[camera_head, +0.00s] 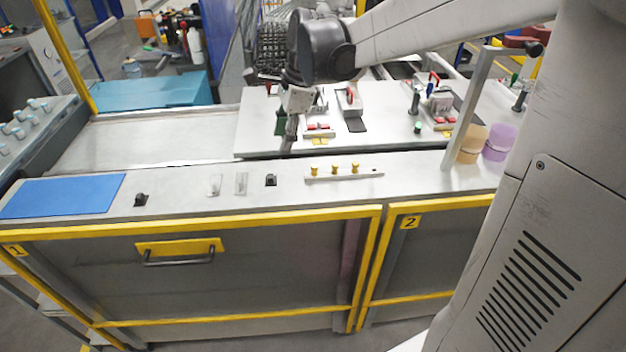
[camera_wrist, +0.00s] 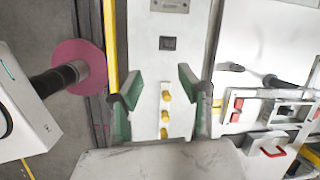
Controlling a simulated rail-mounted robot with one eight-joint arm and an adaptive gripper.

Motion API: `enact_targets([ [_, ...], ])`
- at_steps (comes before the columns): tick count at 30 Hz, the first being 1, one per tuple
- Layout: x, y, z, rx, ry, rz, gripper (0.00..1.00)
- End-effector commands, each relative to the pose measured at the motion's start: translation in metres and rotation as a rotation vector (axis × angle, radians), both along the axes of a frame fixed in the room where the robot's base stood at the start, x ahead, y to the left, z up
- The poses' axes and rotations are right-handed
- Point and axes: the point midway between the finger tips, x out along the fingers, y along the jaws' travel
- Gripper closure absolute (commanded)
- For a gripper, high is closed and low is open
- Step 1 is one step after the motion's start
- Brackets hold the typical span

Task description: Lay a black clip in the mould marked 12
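A black clip (camera_head: 140,200) lies on the bench just right of the blue mat. Another small black clip (camera_head: 271,180) lies left of the row of yellow knobs; it also shows in the wrist view (camera_wrist: 168,43), ahead of the fingertips. My gripper (camera_head: 289,140) hangs over the bench behind this clip. In the wrist view my gripper (camera_wrist: 153,88) has its two green-padded fingers apart with nothing held between them. I cannot read a number 12 on any mould in these views, so I cannot tell which mould it is.
The bar with yellow knobs (camera_head: 335,169) shows between my fingers in the wrist view. Two pale pieces (camera_head: 214,185) (camera_head: 241,183) lie left of the nearer clip. Fixtures with red parts (camera_head: 320,128) stand behind. Orange and purple cups (camera_head: 472,145) (camera_head: 499,142) stand right. The blue mat (camera_head: 62,196) is bare.

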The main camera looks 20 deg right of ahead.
Motion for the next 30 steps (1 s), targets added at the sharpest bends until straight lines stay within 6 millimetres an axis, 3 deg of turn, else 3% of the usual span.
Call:
enact_targets([
  [6,-0.055,0.005,0.023,-0.132,-0.168,0.318,0.63],
  [12,-0.103,0.006,0.032,-0.279,-0.303,0.619,0.63],
  [24,-0.189,0.004,0.023,-0.627,-0.498,1.222,0.63],
  [30,-0.213,0.002,0.012,-0.766,-0.540,1.433,0.63],
])
